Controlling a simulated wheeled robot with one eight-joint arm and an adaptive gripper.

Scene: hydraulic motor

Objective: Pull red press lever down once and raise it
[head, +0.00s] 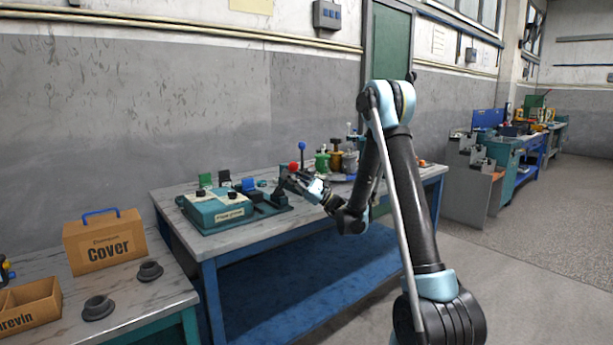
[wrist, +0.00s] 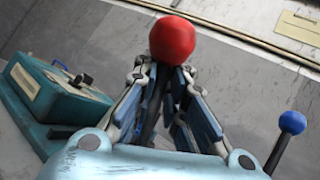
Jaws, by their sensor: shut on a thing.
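The red ball knob (wrist: 172,40) of the press lever shows large in the wrist view, just beyond my fingertips. The dark lever shaft (wrist: 154,105) runs down from it between the fingers. My gripper (wrist: 168,78) is shut on the lever below the knob. In the head view the red knob (head: 294,166) is small, next to my gripper (head: 295,180), above the dark press base at the right end of the teal unit (head: 217,208). The fingers and arm hide part of the lever in the head view.
A blue-knobbed lever (wrist: 292,122) stands to the right in the wrist view. A Cover box (head: 105,242) and dark round parts sit on the near left table.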

